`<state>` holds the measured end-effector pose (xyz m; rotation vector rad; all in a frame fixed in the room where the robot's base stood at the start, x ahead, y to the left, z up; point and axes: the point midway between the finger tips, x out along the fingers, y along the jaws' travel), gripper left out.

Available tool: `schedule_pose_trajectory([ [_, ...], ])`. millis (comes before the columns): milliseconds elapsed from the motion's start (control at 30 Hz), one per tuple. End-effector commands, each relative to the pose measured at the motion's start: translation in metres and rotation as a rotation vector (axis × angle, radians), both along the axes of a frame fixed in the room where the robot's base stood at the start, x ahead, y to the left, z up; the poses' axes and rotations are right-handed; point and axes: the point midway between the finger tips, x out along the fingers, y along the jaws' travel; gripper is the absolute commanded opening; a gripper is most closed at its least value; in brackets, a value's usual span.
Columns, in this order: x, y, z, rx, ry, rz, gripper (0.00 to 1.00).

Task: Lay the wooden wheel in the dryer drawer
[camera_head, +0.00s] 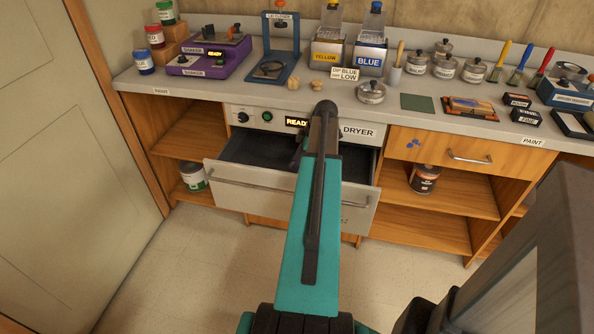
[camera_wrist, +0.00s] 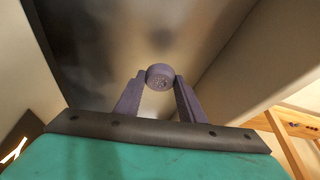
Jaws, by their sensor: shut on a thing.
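The dryer drawer (camera_head: 250,187) is pulled open under the counter, and its dark floor looks bare where it shows. My gripper (camera_wrist: 159,84) is shut on the wheel (camera_wrist: 160,72), a small round piece that looks purple-grey in the wrist view. Both fingers press on its sides, with its speckled round face toward the camera. Behind it the wrist view shows the dark drawer floor (camera_wrist: 110,40) and a pale wall at the right. In the head view my arm reaches over the drawer and hides the wheel and most of the gripper. I cannot tell if the wheel touches the floor.
The dryer's panel (camera_head: 275,121) reads READY above the drawer. Two small wooden pieces (camera_head: 293,83) (camera_head: 317,85) and a lidded metal pot (camera_head: 371,92) stand on the counter above. A closed wooden drawer (camera_head: 460,153) is at the right. The tiled floor in front is clear.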

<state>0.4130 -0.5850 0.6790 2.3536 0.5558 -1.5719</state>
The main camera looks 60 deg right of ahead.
Motion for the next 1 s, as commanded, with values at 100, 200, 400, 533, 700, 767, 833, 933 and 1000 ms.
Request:
schedule_pose_trajectory([
  [100, 0.000, 0.000, -0.003, 0.001, 0.000, 0.000, 0.12],
  [200, 0.000, 0.001, -0.011, 0.003, 0.001, 0.000, 0.12],
  [400, 0.000, 0.000, -0.032, 0.003, 0.002, -0.001, 0.12],
  [533, 0.000, 0.000, -0.038, 0.001, 0.001, -0.001, 0.12],
  [700, 0.000, 0.000, -0.038, 0.000, 0.000, -0.001, 0.12],
  [767, 0.000, 0.000, -0.038, 0.000, 0.000, -0.001, 0.12],
  [833, 0.000, 0.000, -0.039, 0.000, 0.000, -0.001, 0.12],
  [933, 0.000, 0.000, -0.041, 0.000, 0.000, -0.001, 0.12],
  [1000, 0.000, 0.000, -0.041, 0.000, 0.000, -0.001, 0.43],
])
